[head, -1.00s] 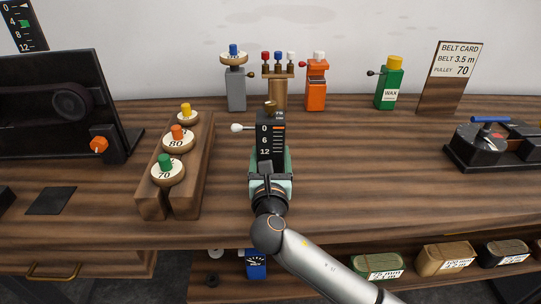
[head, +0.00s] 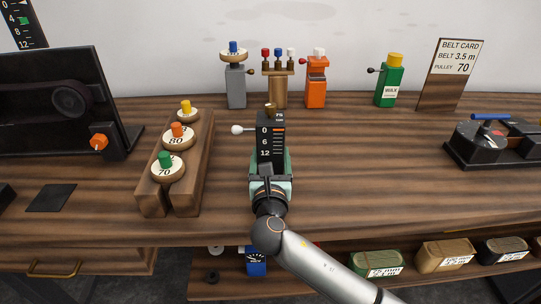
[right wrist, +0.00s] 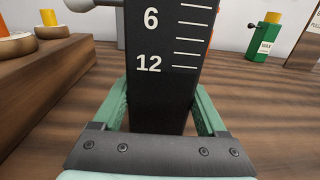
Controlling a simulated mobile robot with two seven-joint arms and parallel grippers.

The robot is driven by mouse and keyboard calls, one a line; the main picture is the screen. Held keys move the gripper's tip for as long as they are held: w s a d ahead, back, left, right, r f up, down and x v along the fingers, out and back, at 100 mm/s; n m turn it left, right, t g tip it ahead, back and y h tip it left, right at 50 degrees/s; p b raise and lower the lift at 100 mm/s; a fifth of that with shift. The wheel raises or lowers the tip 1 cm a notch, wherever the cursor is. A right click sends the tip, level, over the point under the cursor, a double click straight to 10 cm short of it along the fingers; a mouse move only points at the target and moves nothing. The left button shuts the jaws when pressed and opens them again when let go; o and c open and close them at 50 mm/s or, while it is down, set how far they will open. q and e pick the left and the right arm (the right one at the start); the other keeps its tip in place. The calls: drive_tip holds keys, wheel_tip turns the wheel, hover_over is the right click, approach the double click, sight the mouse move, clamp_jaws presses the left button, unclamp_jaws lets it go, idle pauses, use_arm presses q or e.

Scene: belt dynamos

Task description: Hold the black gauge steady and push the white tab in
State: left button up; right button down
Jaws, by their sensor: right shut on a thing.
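The black gauge (head: 271,140) stands upright on the wooden bench, with white marks 0, 6 and 12 on its face and a brass knob on top. In the right wrist view the gauge (right wrist: 163,95) fills the middle, between the green fingers. The white tab (head: 237,129) sticks out from the gauge's left side near the top. My right gripper (head: 270,165) is shut on the gauge's lower part, and it also shows in the right wrist view (right wrist: 163,115). My left gripper is not in view.
A wooden rack (head: 190,170) with numbered pulleys stands left of the gauge. Behind are a grey post (head: 236,88), an orange device (head: 316,85) and a green wax bottle (head: 388,85). A black machine (head: 490,142) sits at right. The bench right of the gauge is clear.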

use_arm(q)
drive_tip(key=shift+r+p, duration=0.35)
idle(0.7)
